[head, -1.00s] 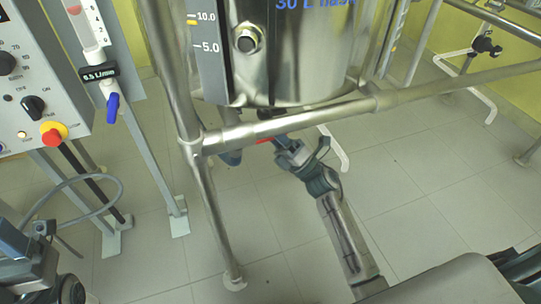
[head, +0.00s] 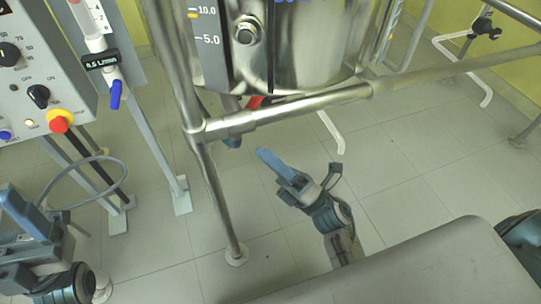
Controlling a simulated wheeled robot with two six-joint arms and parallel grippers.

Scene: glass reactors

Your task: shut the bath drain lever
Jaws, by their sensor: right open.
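The bath drain lever (head: 255,102) shows as a small red piece below the steel vessel, just above the front rail; the rest of it is hidden behind the rail and vessel. A dark blue outlet piece (head: 232,142) hangs just below the rail. My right gripper (head: 267,158) is open and empty over the floor, below and apart from the rail and lever. Its blue fingers point up and left. My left gripper (head: 22,212) is at the lower left edge, far from the lever; its jaw gap is not clear.
The control box (head: 40,75) and flowmeter with blue valve handle (head: 115,95) are at the left. The tiled floor (head: 410,165) is clear at the right.

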